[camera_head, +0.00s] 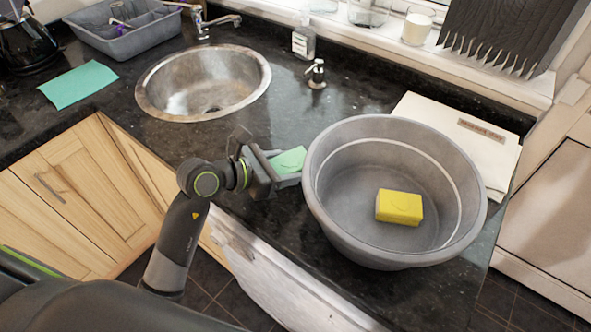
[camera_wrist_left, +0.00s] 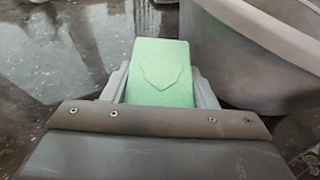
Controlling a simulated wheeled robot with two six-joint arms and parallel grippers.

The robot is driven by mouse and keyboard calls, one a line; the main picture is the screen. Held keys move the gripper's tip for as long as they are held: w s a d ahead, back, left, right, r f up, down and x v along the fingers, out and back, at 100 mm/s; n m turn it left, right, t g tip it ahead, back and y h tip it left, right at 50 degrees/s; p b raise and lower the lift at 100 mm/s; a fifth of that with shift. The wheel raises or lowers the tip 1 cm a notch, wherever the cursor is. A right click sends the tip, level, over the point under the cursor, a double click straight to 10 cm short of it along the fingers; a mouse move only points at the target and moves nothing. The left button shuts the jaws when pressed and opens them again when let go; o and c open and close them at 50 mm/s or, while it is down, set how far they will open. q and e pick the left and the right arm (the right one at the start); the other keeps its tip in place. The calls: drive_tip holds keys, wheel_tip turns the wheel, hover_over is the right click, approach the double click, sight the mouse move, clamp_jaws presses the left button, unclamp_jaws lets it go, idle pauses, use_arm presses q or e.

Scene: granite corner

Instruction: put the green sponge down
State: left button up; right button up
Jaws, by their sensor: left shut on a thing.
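The green sponge (camera_head: 289,160) is a small pale green block in my left gripper (camera_head: 286,170), beside the left rim of the grey basin. In the left wrist view the sponge (camera_wrist_left: 160,72) sits between the two fingers of the left gripper (camera_wrist_left: 162,88), with dark granite around it. The gripper is shut on it. I cannot tell whether the sponge touches the counter. My right gripper is not in view.
The large grey basin (camera_head: 329,222) holds a yellow sponge (camera_head: 399,207). It also shows in the left wrist view (camera_wrist_left: 225,60). A round metal sink (camera_head: 165,82), a soap dispenser (camera_head: 316,75) and a green cloth (camera_head: 78,84) are farther back. Bare granite (camera_head: 285,110) lies between sink and basin.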

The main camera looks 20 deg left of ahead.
use_arm(q)
drive_tip(key=shift+w+d, duration=0.4)
drive_tip(key=shift+w+d+f, duration=0.2)
drive_tip(key=shift+f+p, duration=0.35)
drive_tip(key=shift+f, duration=1.25)
drive_tip(key=shift+f, duration=0.15)
drive_tip(key=o, duration=0.9)
drive_tip(key=shift+o, duration=0.2)
